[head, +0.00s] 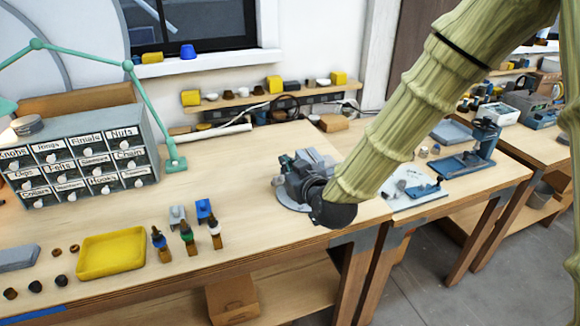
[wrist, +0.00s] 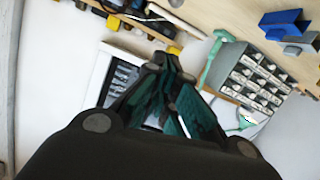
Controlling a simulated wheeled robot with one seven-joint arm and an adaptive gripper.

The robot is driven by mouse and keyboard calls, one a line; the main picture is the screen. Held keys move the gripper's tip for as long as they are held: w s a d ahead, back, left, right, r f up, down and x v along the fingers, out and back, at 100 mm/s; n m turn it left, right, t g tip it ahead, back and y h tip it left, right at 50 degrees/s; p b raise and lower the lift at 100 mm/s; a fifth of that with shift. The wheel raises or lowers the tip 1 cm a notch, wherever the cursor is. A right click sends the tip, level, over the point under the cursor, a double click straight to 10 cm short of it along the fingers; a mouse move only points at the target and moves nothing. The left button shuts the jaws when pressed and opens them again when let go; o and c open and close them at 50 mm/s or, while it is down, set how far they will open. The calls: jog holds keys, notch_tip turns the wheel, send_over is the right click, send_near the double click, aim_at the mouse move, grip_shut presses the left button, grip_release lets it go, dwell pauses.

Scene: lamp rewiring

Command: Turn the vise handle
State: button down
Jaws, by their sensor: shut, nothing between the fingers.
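A grey vise (head: 292,192) with a round base stands near the front right of the wooden bench in the head view. My arm comes down from the upper right, and its dark end overlaps the vise's right side, so part of the vise is hidden. I cannot make out the vise handle clearly. My gripper's fingers (wrist: 168,68) show in the wrist view with teal inner faces; the tips are together with nothing between them. The vise is not visible in the wrist view. Whether my gripper touches the vise cannot be told.
A labelled drawer cabinet (head: 85,160) and a green lamp arm (head: 148,105) stand at the left. The bench's middle is clear.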

jog(key=p, duration=0.4)
send_over(280, 178)
jog(key=w+a, duration=0.1)
jog(key=w, duration=0.1)
jog(key=f, duration=0.2)
jog(key=shift+s+d+f+p, duration=0.15)
jog(key=shift+s+f+p, duration=0.15)
jog(key=shift+f, duration=0.3)
jog(key=shift+s+d+f+p, duration=0.2)
jog(key=shift+s+f+p, duration=0.15)
jog(key=shift+f, duration=0.2)
jog(key=shift+s+d+f+p, duration=0.15)
jog(key=shift+s+f+p, duration=0.15)
jog(key=shift+f, duration=0.3)
jog(key=shift+d, duration=0.2)
jog(key=shift+a, duration=0.15)
jog(key=shift+f, duration=0.1)
jog(key=shift+b, duration=0.45)
